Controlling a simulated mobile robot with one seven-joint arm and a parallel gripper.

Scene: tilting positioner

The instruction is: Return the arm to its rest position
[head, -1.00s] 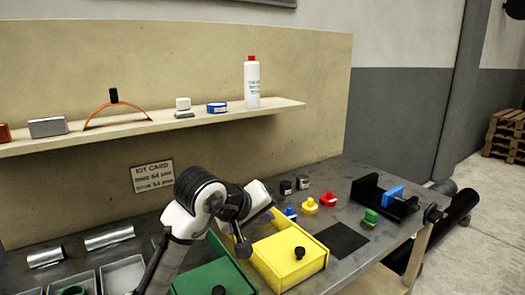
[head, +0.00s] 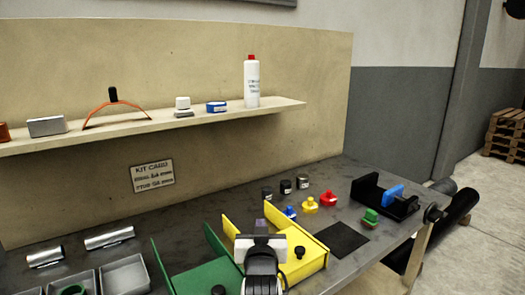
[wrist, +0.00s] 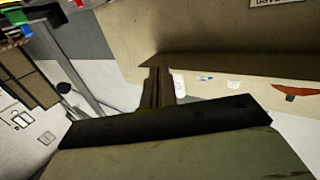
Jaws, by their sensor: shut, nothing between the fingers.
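My arm (head: 263,275) stands at the bottom middle of the head view, in front of the yellow box. My gripper shows in the wrist view (wrist: 158,88) as two fingers close together, shut, with nothing between them. In the head view the hand covers part of the yellow box (head: 307,262), and the fingers are hard to make out. The wrist view looks out past the fingers at the shelf and wall, tipped over.
The black positioner (head: 402,208) with a blue block (head: 391,193) stands at the right of the bench (head: 205,222). A green box (head: 205,280) lies left of my arm. Coloured knobs (head: 310,206) stand behind the yellow box. The shelf (head: 150,125) holds a white bottle (head: 251,80).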

